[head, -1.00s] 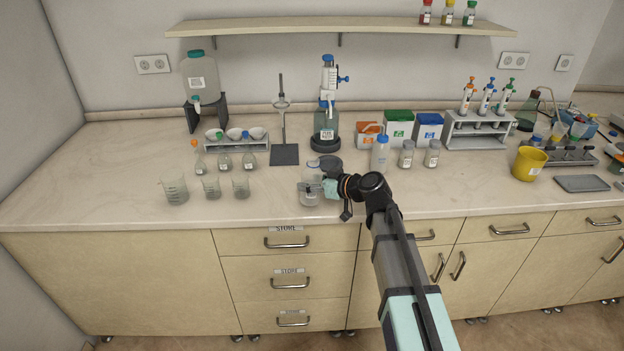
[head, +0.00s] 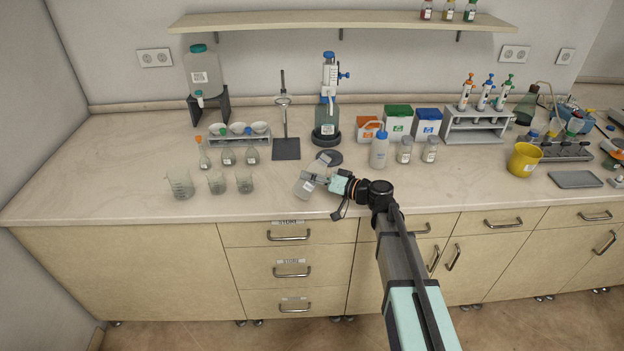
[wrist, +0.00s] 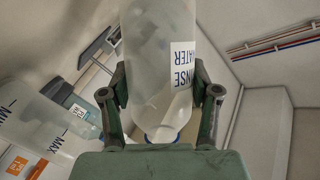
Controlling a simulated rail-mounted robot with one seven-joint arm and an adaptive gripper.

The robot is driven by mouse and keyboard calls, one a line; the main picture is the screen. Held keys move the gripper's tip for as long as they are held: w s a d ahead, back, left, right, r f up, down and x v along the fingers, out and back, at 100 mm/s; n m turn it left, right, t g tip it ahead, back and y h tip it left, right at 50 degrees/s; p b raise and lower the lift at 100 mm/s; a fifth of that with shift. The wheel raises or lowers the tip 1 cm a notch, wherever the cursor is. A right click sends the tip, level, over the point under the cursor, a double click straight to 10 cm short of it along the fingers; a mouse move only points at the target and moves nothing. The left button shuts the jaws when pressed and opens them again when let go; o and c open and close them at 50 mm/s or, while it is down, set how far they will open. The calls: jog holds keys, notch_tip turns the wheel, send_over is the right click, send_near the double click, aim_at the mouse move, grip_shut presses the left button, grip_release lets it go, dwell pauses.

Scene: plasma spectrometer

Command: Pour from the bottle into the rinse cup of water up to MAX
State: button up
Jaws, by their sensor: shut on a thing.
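My gripper (head: 325,180) is shut on a clear bottle (head: 306,188), holding it tilted near the counter's front edge, its upper end leaning right in the head view. In the wrist view the bottle (wrist: 158,60) stands between my fingers; its visible blue lettering reads "NSE" and "ATER", upside down. A blue ring (wrist: 162,136) shows at its narrow end. A translucent vessel marked MAX (wrist: 40,128) fills the wrist view's lower left; I cannot match it to a thing in the head view. I see no stream of liquid. The water levels are unclear.
Several clear beakers (head: 216,183) stand left of the bottle. A dark round disc (head: 330,157) lies just behind it. A stand (head: 285,148), a dispenser bottle (head: 327,118) and a wash bottle (head: 379,152) are further back. The counter's front strip (head: 450,195) right of my gripper is clear.

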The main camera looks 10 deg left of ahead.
jog(key=m+b, duration=0.1)
jog(key=m+y+b, duration=0.1)
jog(key=m+b, duration=0.1)
jog(key=shift+w+d+r+y, duration=0.2)
jog(key=shift+w+d+y, duration=0.1)
jog(key=shift+y, duration=0.1)
jog(key=shift+w+d+r+m+t+y+b, duration=0.15)
jog(key=shift+r+m+t+b, duration=0.1)
jog(key=shift+m+b, duration=0.25)
jog(key=shift+r+m+t+y+b, duration=0.15)
jog(key=shift+m+t+b, duration=0.1)
jog(key=shift+m, duration=0.35)
